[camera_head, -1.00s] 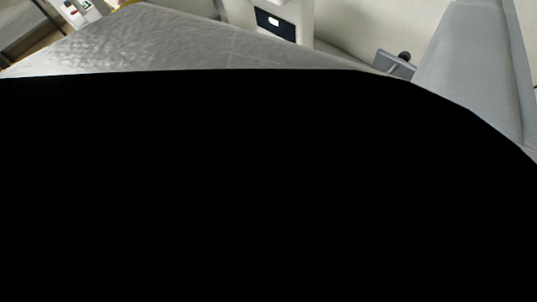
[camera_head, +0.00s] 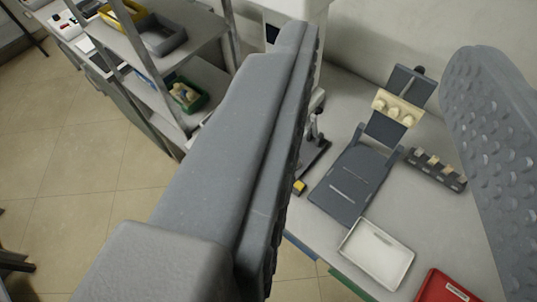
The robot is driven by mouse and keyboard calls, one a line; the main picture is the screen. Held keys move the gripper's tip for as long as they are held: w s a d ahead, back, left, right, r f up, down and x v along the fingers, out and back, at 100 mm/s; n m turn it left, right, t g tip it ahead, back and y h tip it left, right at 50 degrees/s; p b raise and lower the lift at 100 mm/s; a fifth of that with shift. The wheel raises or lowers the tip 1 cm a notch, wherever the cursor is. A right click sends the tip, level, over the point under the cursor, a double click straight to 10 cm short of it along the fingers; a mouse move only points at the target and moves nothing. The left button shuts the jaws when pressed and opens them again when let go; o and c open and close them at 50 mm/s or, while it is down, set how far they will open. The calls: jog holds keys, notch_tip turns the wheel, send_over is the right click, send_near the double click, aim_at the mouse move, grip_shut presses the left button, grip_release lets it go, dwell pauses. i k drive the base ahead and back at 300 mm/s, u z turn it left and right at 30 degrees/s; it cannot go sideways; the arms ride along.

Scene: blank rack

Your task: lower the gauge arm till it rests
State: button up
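My gripper (camera_head: 385,50) is open and empty, its two grey ribbed fingers wide apart and above the bench. Between them stands a dark grey fixture (camera_head: 350,185) with a flat slotted plate and a raised back part. A cream block (camera_head: 397,107) with several rounded knobs sits across the back part. Beside the left finger is a small dark stand (camera_head: 314,150) with a short upright post and a yellow piece (camera_head: 299,187) at its front. The left finger partly hides this stand. I cannot tell for sure which part is the gauge arm.
A dark rack (camera_head: 436,168) with several pale blanks lies right of the fixture. A white tray (camera_head: 376,253) and a red bin (camera_head: 447,288) are near the front edge. Shelves with a yellow bin (camera_head: 122,13) and a green bin (camera_head: 188,95) stand at left. Bench around the rack is clear.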

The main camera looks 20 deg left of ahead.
aim_at(318, 110)
jog(key=u, duration=0.05)
jog(key=k, duration=1.1)
jog(key=u, duration=0.45)
jog(key=i, duration=1.3)
jog(key=z, duration=0.3)
jog(key=i, duration=0.75)
jog(key=z, duration=0.5)
